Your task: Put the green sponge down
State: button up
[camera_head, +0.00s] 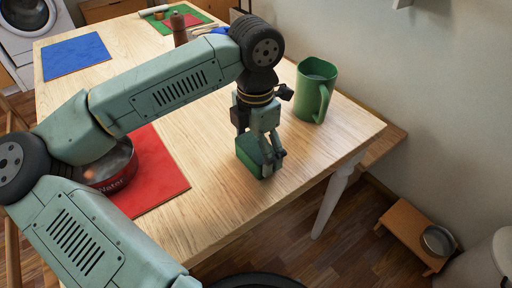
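The green sponge (251,157) is a small green block at the near right part of the wooden table (205,205). My gripper (270,155) points down over it, with its fingers at the sponge's sides. The fingers look closed against the sponge, and part of it is hidden behind them. I cannot tell whether the sponge's underside touches the table or hangs just above it.
A green mug (314,92) stands close by, to the right of my gripper. A red bowl (117,170) sits on a red mat (158,182) at left, partly behind my arm. A blue mat (76,56) lies farther back. The table's near edge is close to the sponge.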

aim_at(256, 145)
jog(key=shift+o, duration=1.1)
jog(key=shift+r, duration=0.1)
jog(key=shift+r+p, duration=0.25)
jog(key=shift+p, duration=0.2)
notch_tip(256, 145, up, 12)
jog(key=b, duration=0.1)
jog(key=shift+f+b, duration=0.15)
jog(key=shift+b, duration=0.2)
